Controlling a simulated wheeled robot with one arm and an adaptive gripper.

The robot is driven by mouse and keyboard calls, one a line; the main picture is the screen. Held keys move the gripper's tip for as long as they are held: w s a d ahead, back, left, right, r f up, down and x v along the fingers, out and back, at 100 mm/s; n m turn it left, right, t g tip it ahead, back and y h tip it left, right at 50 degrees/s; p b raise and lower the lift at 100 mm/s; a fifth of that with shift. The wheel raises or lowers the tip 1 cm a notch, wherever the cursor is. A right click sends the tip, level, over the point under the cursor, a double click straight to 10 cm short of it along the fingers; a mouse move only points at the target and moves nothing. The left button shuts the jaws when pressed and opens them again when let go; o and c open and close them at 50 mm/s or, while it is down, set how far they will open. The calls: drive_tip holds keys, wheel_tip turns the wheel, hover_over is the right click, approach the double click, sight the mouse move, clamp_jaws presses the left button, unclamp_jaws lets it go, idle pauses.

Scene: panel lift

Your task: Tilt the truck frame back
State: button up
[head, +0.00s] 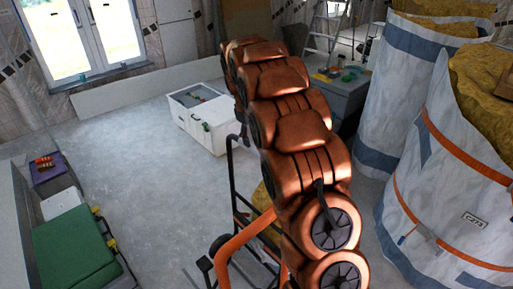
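The truck frame shows in part in the head view, low in the middle, behind my copper-coloured arm. I see a bent orange tube (236,246) and thin black bars (231,185) that rise to the left of the arm. A small dark round part (205,264) sits at the lower left of the tube. My arm covers the frame's right side, and the lower end runs out of the picture. I cannot tell how far the frame is tilted. My gripper is not visible, so I cannot tell whether it touches the frame.
A white cabinet (208,122) stands behind the frame and a grey workbench (342,95) behind the arm. A green-topped box (72,248) is at the left. The grey floor (130,165) between is clear.

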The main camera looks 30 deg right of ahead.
sight(256, 149)
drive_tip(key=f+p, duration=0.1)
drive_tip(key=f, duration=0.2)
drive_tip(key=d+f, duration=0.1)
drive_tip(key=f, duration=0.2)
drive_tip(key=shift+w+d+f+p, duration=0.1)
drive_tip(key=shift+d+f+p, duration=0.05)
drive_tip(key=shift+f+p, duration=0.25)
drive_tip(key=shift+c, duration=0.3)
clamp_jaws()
